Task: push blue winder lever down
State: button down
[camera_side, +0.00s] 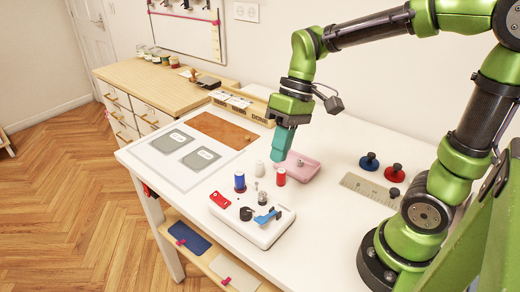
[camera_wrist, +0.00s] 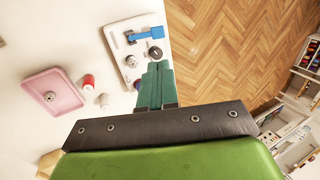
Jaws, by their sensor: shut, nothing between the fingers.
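The blue winder lever (camera_side: 266,215) sits on the white winder base (camera_side: 250,226) near the front edge of the white table. In the wrist view the lever (camera_wrist: 146,34) lies near the top, ahead of my fingertips, on the white base (camera_wrist: 120,46). My gripper (camera_side: 282,152) has teal fingers pointing down, above the table and behind the winder. It is shut and empty, apart from the lever. In the wrist view my fingers (camera_wrist: 158,66) point toward the winder, and their tips overlap its edge in the picture.
A red spool (camera_side: 280,177), a blue spool (camera_side: 239,182) and a white spool (camera_side: 260,168) stand behind the winder. A pink tray (camera_side: 299,168) lies close to my gripper. A clear ruler (camera_side: 370,188) and red (camera_side: 394,172) and blue (camera_side: 369,161) knobbed weights lie right.

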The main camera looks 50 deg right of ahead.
aim_at(260, 220)
jog(key=x, duration=1.4)
jog(key=shift+a, duration=0.1)
